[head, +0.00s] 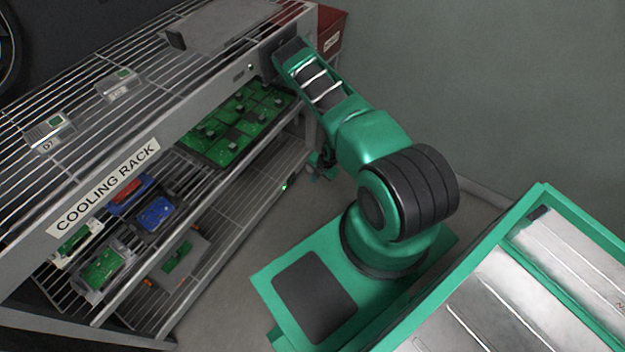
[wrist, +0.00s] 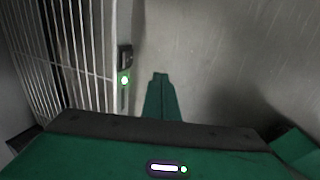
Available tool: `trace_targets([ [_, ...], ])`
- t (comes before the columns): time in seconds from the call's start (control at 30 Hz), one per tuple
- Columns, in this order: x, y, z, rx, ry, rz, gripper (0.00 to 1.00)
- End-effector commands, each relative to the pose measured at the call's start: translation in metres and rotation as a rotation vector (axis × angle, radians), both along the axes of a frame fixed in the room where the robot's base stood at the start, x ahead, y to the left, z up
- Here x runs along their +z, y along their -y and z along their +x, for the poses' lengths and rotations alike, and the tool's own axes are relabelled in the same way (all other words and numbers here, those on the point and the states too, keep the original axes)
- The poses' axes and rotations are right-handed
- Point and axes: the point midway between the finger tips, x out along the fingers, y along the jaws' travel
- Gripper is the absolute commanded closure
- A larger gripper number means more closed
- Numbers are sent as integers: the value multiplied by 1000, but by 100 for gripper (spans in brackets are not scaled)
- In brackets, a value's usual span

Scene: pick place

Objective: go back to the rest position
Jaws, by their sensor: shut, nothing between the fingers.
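My gripper (wrist: 160,78) shows in the wrist view with its green fingers together and nothing between them. Bare grey floor lies below and beyond the fingertips. In the head view, a small part of the gripper (head: 322,168) shows past my forearm, near the right end of the cooling rack (head: 105,188); the rest is hidden behind the arm. The rack's wire shelf (wrist: 75,50) stands to the left of the fingers in the wrist view, apart from them.
Green circuit boards (head: 238,120) lie on the rack's middle shelf. Several smaller devices, including a blue one (head: 155,212), sit further left. A red bin (head: 330,35) stands behind the rack's far end. Metal trays (head: 520,300) fill the lower right. Floor between is clear.

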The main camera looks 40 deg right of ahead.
Motion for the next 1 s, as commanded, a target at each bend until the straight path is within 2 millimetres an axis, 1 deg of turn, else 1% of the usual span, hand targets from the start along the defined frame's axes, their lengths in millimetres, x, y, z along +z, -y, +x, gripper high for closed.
trace_targets([
  [0.33,1,0,1,-2,0,1,100],
  [0.37,2,0,2,-4,0,0,100],
  [0.47,16,3,10,-32,-5,4,100],
  [0.57,43,8,25,-93,-15,10,100],
  [0.73,106,19,48,-244,-47,26,100],
  [0.83,144,24,57,-337,-66,38,100],
  [0.97,194,28,64,-460,-89,55,100],
  [1.0,209,30,66,-499,-96,59,100],
])
